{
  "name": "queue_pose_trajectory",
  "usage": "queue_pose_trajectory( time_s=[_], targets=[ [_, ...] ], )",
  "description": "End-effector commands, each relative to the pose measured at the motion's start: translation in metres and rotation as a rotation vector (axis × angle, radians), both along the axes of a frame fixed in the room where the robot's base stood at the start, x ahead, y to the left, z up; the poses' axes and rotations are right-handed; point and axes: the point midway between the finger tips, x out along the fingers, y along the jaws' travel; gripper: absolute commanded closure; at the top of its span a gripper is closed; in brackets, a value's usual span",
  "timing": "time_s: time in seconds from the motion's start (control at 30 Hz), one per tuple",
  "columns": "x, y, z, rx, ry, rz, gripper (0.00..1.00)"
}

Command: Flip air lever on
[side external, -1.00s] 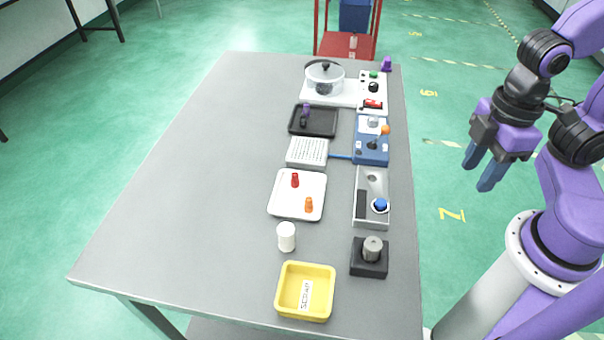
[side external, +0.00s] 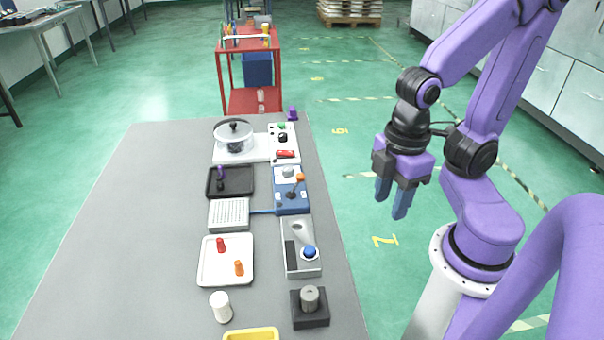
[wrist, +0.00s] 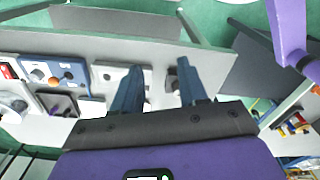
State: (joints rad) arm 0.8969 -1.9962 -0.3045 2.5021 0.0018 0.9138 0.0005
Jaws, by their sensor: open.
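A blue box (side external: 291,198) on the right side of the table carries a lever with an orange knob (side external: 300,177) and a grey round part on top. The lever leans toward the upper right of the side view. A blue hose joins the box to a white perforated block (side external: 229,214). In the wrist view the blue box (wrist: 66,75) is at the left, with the orange knob (wrist: 53,81) showing. My gripper (side external: 392,198) is open and empty, off the table's right edge and apart from the lever. Its two blue fingers also show in the wrist view.
A grey unit with a blue button (side external: 309,252) stands in front of the blue box. Behind it is a white panel with a pot (side external: 234,137) and a red switch (side external: 285,154). A white tray (side external: 226,275) holds red and orange pegs. The table's left side is clear.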

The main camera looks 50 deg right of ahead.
Motion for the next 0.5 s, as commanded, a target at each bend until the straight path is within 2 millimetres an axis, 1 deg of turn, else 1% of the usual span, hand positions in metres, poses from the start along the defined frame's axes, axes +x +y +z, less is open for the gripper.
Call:
queue_pose_trajectory(
  time_s=[0.03, 0.07, 0.1, 0.13, 0.27, 0.37, 0.5],
  targets=[
    [0.000, 0.000, 0.000, 0.000, 0.000, 0.000, 0.70],
    [0.000, 0.000, 0.000, 0.000, 0.000, -0.001, 0.80],
    [0.001, 0.000, 0.000, 0.000, 0.001, -0.004, 0.93],
    [0.002, 0.001, 0.000, -0.001, 0.003, -0.008, 1.00],
    [0.013, 0.003, 0.002, -0.004, 0.019, -0.045, 1.00],
    [0.029, 0.005, 0.003, -0.004, 0.040, -0.092, 1.00],
    [0.058, 0.006, 0.005, 0.001, 0.079, -0.172, 1.00]
  ],
)
